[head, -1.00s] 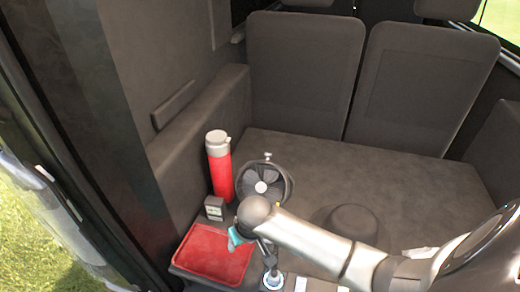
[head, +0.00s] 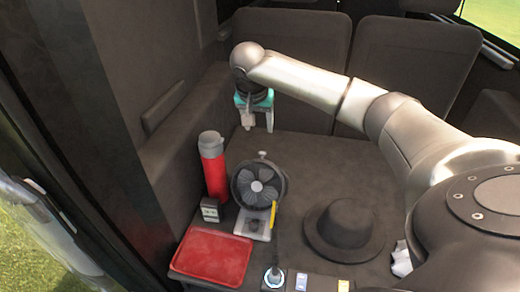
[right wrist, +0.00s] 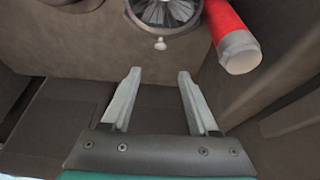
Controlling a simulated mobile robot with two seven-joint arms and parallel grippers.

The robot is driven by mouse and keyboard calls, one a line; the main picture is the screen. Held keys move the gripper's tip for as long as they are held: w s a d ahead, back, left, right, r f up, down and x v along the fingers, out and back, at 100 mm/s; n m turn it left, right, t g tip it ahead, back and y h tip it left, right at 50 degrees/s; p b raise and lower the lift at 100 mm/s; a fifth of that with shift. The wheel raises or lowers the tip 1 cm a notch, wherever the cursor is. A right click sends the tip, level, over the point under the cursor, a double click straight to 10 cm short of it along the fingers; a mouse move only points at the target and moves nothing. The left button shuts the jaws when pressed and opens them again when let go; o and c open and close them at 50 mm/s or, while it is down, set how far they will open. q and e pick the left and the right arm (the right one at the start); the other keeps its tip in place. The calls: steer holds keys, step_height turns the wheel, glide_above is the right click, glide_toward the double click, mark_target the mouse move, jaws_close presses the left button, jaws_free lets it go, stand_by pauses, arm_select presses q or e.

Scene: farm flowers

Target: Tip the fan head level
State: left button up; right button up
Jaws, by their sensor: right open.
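A small black fan (head: 258,185) with a round caged head stands on the dark cargo floor, on a light base (head: 252,224). Its head faces toward the head camera and looks tilted upward. A small knob (head: 262,154) sticks up at the top of the head. In the right wrist view, the fan head (right wrist: 165,12) is at the top edge, with the knob (right wrist: 160,44) below it. My right gripper (head: 258,122) is open and empty, above and behind the fan, and does not touch it. Its two fingers (right wrist: 160,85) point toward the fan. My left gripper is not in view.
A red bottle with a grey cap (head: 213,165) stands left of the fan. A black hat (head: 344,228) lies to the right. Seat backs (head: 395,85) close off the rear.

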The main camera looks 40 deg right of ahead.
mark_target(262, 154)
steer(key=b+x, duration=0.2)
steer(key=x, duration=1.2)
steer(key=shift+f+b, duration=0.2)
steer(key=shift+b, duration=0.15)
jaws_close()
stand_by(0.8)
